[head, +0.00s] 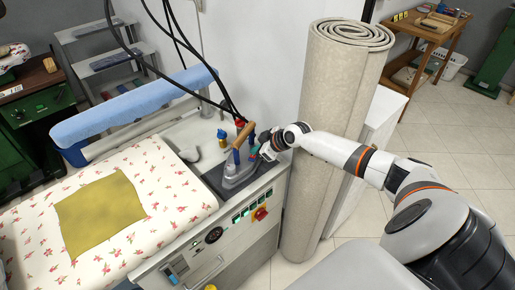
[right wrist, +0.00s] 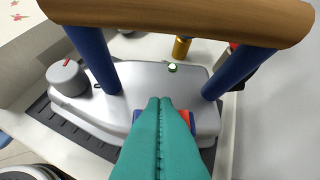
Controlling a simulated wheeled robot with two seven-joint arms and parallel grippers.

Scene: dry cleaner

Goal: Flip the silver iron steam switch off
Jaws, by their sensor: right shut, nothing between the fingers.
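The silver iron (head: 238,177) stands on a dark rest at the right end of the ironing table. It has a wooden handle (head: 243,135) on blue posts. In the right wrist view the iron's silver body (right wrist: 130,78) lies under the wooden handle (right wrist: 180,18), with a grey knob (right wrist: 68,78) on its left. My right gripper (head: 257,151) is beside the iron, shut and empty. Its teal fingertips (right wrist: 160,101) are over the body between the posts. A small red and blue part (right wrist: 188,119), perhaps the switch, is partly hidden behind them; contact cannot be told. My left gripper is out of view.
Black cables hang down to the iron. A control panel with a red switch (head: 261,214) is on the table's front. A rolled carpet (head: 330,110) stands close to my right arm. A mustard cloth (head: 100,213) lies on the floral cover.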

